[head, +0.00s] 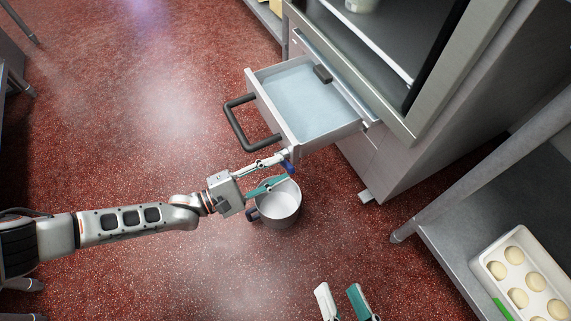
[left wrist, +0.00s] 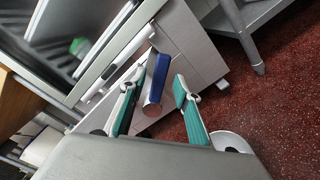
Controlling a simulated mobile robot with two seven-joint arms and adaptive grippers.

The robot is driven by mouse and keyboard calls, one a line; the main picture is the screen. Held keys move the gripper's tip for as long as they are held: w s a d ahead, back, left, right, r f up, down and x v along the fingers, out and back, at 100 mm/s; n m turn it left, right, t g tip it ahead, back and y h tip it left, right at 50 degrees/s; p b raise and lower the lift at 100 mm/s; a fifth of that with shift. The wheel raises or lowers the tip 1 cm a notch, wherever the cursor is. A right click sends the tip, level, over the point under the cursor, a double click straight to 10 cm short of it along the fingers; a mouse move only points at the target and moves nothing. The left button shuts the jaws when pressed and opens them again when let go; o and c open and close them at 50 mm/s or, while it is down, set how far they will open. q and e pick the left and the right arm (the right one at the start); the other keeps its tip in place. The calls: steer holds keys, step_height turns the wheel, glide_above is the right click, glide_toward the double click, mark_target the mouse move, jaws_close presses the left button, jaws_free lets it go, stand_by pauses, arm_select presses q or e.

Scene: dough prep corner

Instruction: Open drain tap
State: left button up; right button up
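The drain tap shows in the left wrist view as a metal spout (left wrist: 153,98) with a blue lever (left wrist: 167,64). In the head view only a bit of the blue lever (head: 287,165) shows, below the drawer's front corner. My left gripper (head: 281,170) is open at the tap. In the left wrist view its teal fingers (left wrist: 160,82) stand apart on either side of the tap, and I cannot tell whether either touches it. My right gripper (head: 338,288) is open and empty at the bottom of the head view.
A pulled-out drawer (head: 262,92) with a dark handle (head: 232,115) holds pale blue liquid above the tap. A metal pot (head: 285,212) stands on the floor below my left gripper. A dough tray (head: 484,262) sits on a shelf at right.

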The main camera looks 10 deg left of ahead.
arm_select(q)
steer(key=v, duration=0.8)
steer(key=shift+s+a, duration=0.2)
